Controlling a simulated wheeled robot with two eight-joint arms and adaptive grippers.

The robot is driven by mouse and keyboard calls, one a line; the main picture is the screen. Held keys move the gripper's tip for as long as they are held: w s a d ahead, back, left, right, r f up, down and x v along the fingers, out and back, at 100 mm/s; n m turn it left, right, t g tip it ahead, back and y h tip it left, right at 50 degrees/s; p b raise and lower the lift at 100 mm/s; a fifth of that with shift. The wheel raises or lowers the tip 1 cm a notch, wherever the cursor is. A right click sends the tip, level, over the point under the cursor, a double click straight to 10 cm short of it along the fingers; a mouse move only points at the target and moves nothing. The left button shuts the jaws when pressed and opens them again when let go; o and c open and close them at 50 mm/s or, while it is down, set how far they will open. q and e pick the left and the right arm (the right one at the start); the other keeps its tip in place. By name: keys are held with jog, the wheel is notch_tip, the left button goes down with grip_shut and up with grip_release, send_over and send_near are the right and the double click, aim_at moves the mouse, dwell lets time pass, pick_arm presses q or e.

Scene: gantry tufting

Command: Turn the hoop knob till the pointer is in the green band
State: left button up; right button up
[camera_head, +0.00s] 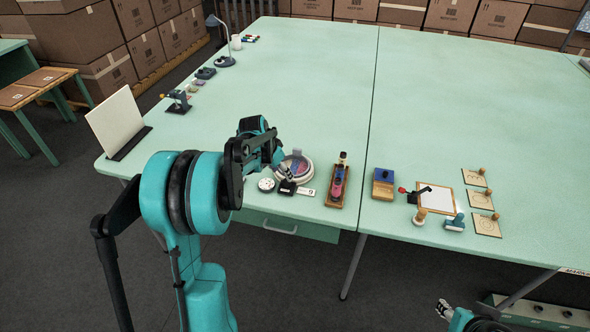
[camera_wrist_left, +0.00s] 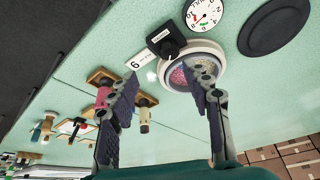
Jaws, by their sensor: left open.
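The embroidery hoop (camera_head: 307,170) lies near the table's front edge, and in the left wrist view its round rim (camera_wrist_left: 216,48) surrounds pinkish and grey cloth. A black knob (camera_wrist_left: 168,42) sits on the hoop's rim; it also shows in the head view (camera_head: 287,187). A white dial gauge (camera_wrist_left: 205,14) with red and green marks is beside it, also in the head view (camera_head: 266,185); its pointer is too small to read surely. My left gripper (camera_wrist_left: 165,82) is open and empty, its fingers spread over the hoop. My right gripper (camera_head: 444,309) is at the bottom edge, its jaws unclear.
A label marked 6 (camera_wrist_left: 140,62) lies by the knob. A wooden rack with bottles (camera_head: 338,182) stands right of the hoop. A blue block (camera_head: 383,183), a framed pad (camera_head: 437,198) and several stamps are farther right. A black disc (camera_wrist_left: 275,25) lies near the gauge. The table's middle is clear.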

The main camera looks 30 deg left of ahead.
aim_at(286, 181)
pick_arm(q)
jog(key=x, duration=0.3)
jog(key=a+b+x, duration=0.1)
jog(key=x, duration=0.2)
jog(key=w+b+x, duration=0.1)
jog(key=x, duration=0.2)
jog(key=shift+w+a+f, duration=0.2)
jog(key=shift+a, duration=0.1)
grip_shut()
